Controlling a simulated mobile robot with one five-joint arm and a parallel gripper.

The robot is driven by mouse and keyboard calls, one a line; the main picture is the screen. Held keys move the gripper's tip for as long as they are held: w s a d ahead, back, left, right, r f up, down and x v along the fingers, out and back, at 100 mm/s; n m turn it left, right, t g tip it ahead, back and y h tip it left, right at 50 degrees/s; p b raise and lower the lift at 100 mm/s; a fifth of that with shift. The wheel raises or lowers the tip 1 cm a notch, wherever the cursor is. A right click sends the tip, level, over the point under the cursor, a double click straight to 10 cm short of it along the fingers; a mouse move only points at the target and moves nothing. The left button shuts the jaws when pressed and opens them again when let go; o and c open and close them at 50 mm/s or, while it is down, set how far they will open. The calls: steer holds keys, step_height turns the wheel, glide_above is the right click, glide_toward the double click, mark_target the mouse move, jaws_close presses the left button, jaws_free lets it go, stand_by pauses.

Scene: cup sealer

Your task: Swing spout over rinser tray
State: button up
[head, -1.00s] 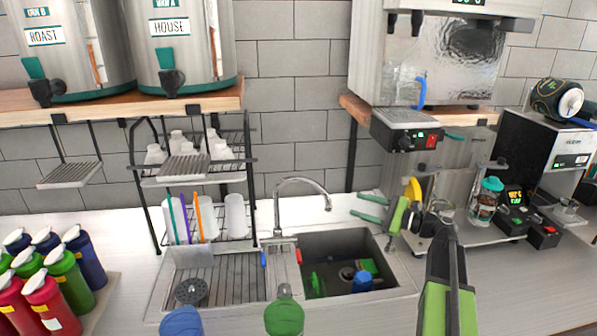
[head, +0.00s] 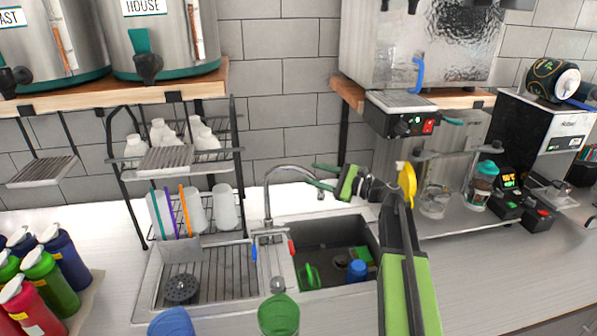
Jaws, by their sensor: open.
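The metal faucet spout (head: 289,168) arcs up from its base behind the sink and curves to the right, its tip over the basin side. The rinser tray (head: 222,272) is the ribbed metal drainboard left of the basin, with a round dark rinser (head: 181,288) on it. My gripper (head: 316,174) is open, its two green fingers pointing left at the spout's outer end. The fingers overlap the spout's down-curved end in the picture. I cannot tell whether they touch it or have it between them.
The sink basin (head: 325,240) holds green and blue items. Blue and red faucet handles (head: 291,247) flank the base. A wire rack (head: 238,150) with cups stands left of the spout. Colored bottles (head: 60,260) stand at left. A control box (head: 403,117) hangs above right.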

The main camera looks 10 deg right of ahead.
mark_target(308, 172)
steer(key=x, duration=0.6)
jaws_close()
steer(key=shift+r, duration=0.1)
stand_by(1.2)
